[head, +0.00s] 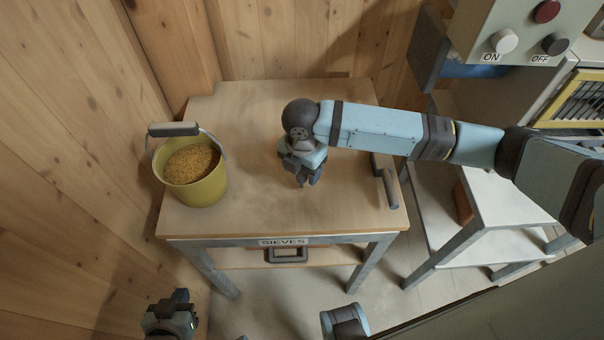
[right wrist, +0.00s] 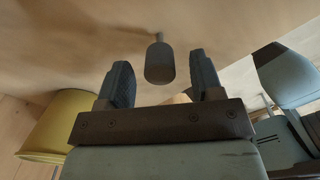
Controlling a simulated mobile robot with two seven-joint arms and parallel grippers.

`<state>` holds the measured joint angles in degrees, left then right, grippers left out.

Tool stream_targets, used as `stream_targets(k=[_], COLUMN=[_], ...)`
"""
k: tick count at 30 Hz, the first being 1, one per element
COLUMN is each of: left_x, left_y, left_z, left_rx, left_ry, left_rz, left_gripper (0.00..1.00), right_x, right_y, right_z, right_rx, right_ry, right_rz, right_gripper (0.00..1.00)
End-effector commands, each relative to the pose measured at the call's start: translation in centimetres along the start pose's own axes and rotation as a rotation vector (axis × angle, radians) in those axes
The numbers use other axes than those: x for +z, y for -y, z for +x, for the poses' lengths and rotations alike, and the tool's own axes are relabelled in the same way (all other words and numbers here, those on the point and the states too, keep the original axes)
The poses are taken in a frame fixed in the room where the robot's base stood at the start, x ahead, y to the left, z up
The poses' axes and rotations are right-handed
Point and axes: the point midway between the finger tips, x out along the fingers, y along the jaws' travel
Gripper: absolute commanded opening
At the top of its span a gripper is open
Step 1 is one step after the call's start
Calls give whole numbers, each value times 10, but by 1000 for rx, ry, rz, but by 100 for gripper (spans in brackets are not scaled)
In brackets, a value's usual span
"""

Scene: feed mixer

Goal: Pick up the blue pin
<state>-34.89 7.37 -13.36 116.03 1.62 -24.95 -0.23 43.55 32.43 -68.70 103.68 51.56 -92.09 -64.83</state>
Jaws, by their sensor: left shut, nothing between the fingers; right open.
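No clearly blue pin shows in the head view. In the right wrist view a dark grey cylinder with a thin stem (right wrist: 160,64) shows between and beyond the fingertips; I cannot tell whether it is the pin. My right gripper (head: 304,180) points down over the middle of the wooden table (head: 245,130) and hides what is directly under it. Its two fingers also show apart in the right wrist view (right wrist: 160,84), with nothing gripped. My left gripper (head: 178,303) is shut and empty, low at the left, in front of the table.
A yellow bucket of grain (head: 190,187) stands at the table's left side. A tool with a grey handle (head: 391,190) lies by the right edge. A control box (head: 520,30) is at upper right. Wooden walls close in left and behind.

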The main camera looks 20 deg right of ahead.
Motion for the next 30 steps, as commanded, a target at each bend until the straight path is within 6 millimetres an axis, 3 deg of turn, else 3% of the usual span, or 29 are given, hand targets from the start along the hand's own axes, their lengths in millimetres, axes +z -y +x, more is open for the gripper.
stream_targets(k=[3,10,17,20,30], left_x=[1,1,1,0,-1], left_y=[0,0,0,0,-1], left_z=[1,1,1,1,0], left_rx=[0,1,1,1,1], left_ry=[1,1,1,1,-1], left_rz=[-1,-1,-1,-1,-1], left_gripper=[0,0,0,0,0], right_x=[-1,-1,-1,-1,0], right_y=[0,0,0,0,0], right_z=[15,17,16,16,8], right_rx=[-1,1,1,1,3], right_ry=[-1,0,0,0,0], right_rz=[-1,-2,-1,-1,-1], right_gripper=[60,60,7,3,3])
